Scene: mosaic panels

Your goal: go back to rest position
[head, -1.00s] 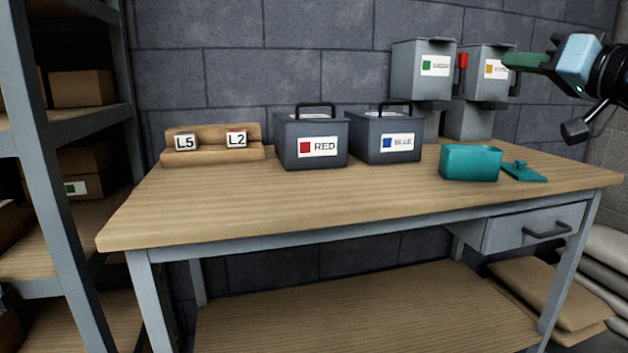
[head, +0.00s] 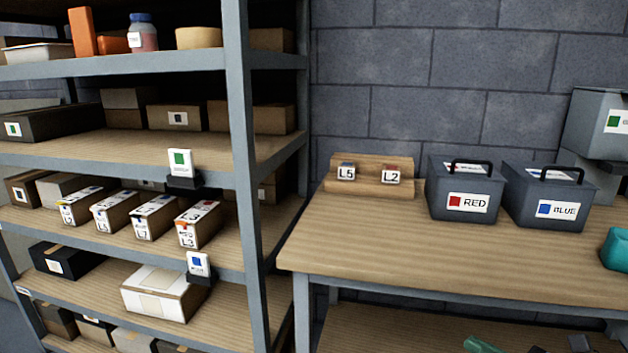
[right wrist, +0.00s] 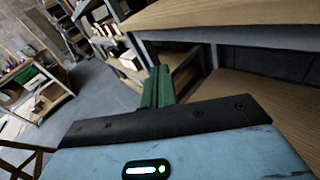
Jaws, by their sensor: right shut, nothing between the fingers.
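My right gripper shows in part at the bottom edge of the head view, where its green fingers (head: 482,345) are in front of the workbench (head: 450,262), below the level of its top. In the right wrist view its green fingers (right wrist: 157,86) lie together, shut with nothing between them, near the bench frame. My left gripper is in neither view.
A shelf rack (head: 240,150) with boxes stands left of the bench. On the bench are a wooden rack (head: 370,188) with L5 and L2 tags, a RED bin (head: 455,186), a BLUE bin (head: 545,190) and a teal box (head: 616,248). Open floor (right wrist: 100,95) shows in the wrist view.

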